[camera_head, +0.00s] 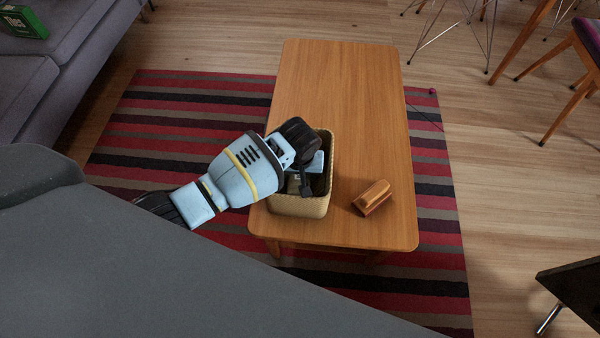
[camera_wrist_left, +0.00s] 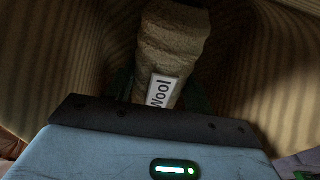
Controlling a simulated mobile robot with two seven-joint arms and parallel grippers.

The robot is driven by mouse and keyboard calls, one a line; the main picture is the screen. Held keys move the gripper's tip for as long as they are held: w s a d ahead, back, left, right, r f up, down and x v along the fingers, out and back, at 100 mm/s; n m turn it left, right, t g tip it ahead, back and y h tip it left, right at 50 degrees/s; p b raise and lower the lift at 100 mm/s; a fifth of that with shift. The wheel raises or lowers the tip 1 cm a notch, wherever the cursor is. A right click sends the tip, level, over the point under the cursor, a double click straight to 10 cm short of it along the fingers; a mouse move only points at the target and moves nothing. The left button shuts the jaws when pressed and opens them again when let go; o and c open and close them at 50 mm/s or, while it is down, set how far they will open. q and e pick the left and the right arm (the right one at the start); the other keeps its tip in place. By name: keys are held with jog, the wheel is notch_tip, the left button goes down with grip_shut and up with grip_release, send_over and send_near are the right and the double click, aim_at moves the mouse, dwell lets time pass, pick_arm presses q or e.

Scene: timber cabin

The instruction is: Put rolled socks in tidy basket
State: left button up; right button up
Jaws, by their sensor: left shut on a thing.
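The tidy basket (camera_head: 300,207) is a tan woven box on the near left part of the wooden table. My left gripper (camera_head: 306,186) reaches down into it from the left. In the left wrist view the rolled socks (camera_wrist_left: 172,45) are a brown, ribbed bundle with a white "Wool" label. My left gripper is shut on them, with dark fingers at either side of the bundle. The basket's striped inner walls (camera_wrist_left: 245,70) surround the socks there. I cannot tell whether the socks touch the basket floor. In the head view my gripper hides most of the basket's inside. My right gripper is in neither view.
The wooden table (camera_head: 340,80) is clear beyond the basket. A brown wooden block-like object (camera_head: 373,197) lies right of the basket. A striped rug (camera_head: 440,190) lies under the table. A grey sofa (camera_head: 50,80) stands at the upper left, chairs (camera_head: 580,50) at the upper right.

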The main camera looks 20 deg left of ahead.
aim_at(299, 176)
pick_arm(q)
jog(key=o, duration=1)
jog(key=shift+f, duration=0.1)
jog(key=r+p, duration=0.1)
jog(key=r, duration=0.2)
jog(key=r+p, duration=0.2)
jog(key=r, duration=0.2)
jog(key=s+r+p, duration=0.1)
jog(key=r, duration=0.3)
jog(key=shift+d+r, duration=0.15)
jog(key=shift+d, duration=0.1)
jog(key=shift+s+r+p, duration=0.15)
jog(key=shift+r+p, duration=0.2)
jog(key=shift+r, duration=0.15)
